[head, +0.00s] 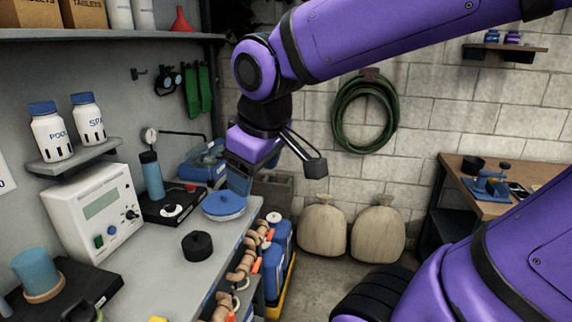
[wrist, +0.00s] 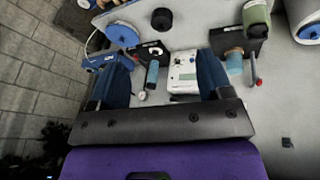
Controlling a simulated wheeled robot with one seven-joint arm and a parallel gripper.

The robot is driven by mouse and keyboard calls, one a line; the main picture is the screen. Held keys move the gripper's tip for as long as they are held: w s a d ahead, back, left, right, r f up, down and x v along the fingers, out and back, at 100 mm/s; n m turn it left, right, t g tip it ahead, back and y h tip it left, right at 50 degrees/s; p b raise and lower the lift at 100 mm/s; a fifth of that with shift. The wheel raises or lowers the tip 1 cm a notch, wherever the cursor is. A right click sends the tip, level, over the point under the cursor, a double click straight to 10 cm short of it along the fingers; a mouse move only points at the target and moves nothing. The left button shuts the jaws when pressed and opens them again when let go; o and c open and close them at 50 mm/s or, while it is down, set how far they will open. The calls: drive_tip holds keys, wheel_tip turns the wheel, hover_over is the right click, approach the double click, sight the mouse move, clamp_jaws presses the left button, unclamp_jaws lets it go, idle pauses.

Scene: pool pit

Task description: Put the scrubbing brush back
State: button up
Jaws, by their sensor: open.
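My gripper (head: 277,173) is open and hangs over the far end of the grey bench (head: 150,260) in the head view. In the wrist view its two dark blue fingers are spread wide with nothing between them; my gripper (wrist: 162,62) is above the bench. I cannot clearly pick out the scrubbing brush. A blue object (head: 204,163) lies at the bench's far end, partly behind my gripper; its shape is too unclear to name. It seems to show beside the left finger in the wrist view (wrist: 96,62).
A round blue lid-like thing (head: 224,205) and a black cap (head: 197,245) lie on the bench. A white meter box (head: 95,212) and a blue cylinder (head: 152,175) stand near the wall. Two sacks (head: 323,230) stand behind.

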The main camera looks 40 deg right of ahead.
drive_tip(key=s+d+r+m, duration=0.2)
drive_tip(key=s+m, duration=0.1)
drive_tip(key=s, duration=0.2)
drive_tip(key=shift+s+m+t+y, duration=0.2)
drive_tip(key=shift+m+t+y, duration=0.2)
